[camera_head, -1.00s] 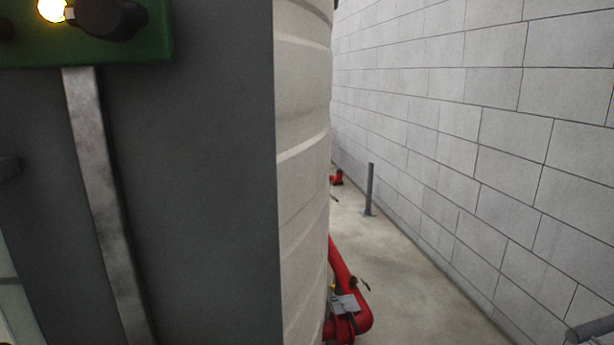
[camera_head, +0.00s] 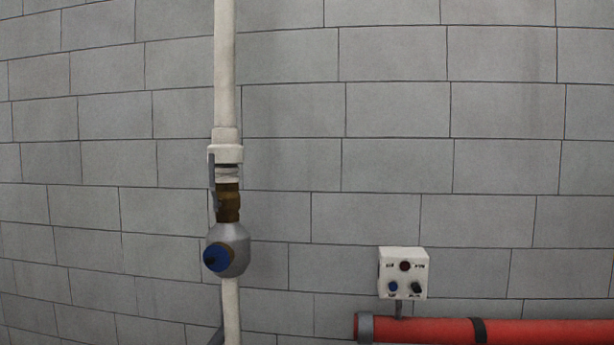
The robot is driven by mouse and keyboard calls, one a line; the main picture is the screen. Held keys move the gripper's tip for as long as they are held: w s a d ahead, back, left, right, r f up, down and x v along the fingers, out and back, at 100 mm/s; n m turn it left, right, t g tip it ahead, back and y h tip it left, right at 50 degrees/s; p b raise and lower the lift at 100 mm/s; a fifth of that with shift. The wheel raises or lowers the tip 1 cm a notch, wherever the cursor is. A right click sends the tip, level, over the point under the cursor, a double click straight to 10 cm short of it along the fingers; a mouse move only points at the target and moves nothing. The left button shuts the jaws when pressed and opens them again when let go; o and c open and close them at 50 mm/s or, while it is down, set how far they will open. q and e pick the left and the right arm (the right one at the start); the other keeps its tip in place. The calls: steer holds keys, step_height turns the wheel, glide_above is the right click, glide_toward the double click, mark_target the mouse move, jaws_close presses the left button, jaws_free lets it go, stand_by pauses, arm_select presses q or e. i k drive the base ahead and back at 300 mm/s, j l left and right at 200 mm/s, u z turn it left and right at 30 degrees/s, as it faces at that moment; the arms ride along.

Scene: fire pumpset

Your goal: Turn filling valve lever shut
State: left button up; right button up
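A white vertical pipe (camera_head: 225,65) runs down the block wall left of centre in the head view. On it sits a valve (camera_head: 226,155) with a thin grey lever (camera_head: 212,172) that hangs down along the left side of the pipe, roughly parallel to it. Below it are a brass fitting (camera_head: 229,202) and a rounded grey body with a blue round face (camera_head: 218,257). Another grey lever-like piece (camera_head: 216,335) shows at the bottom edge, partly cut off. I cannot tell which of these is the filling valve lever. Neither of my grippers is in view.
A white control box (camera_head: 404,272) with several knobs is to the lower right. Below it a red horizontal pipe (camera_head: 430,331) with a grey end runs to the right edge. The grey block wall (camera_head: 395,110) fills the background; the floor is out of view.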

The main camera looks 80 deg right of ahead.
mark_target(211, 156)
steer(key=l+z, duration=0.1)
steer(key=z, duration=1.85)
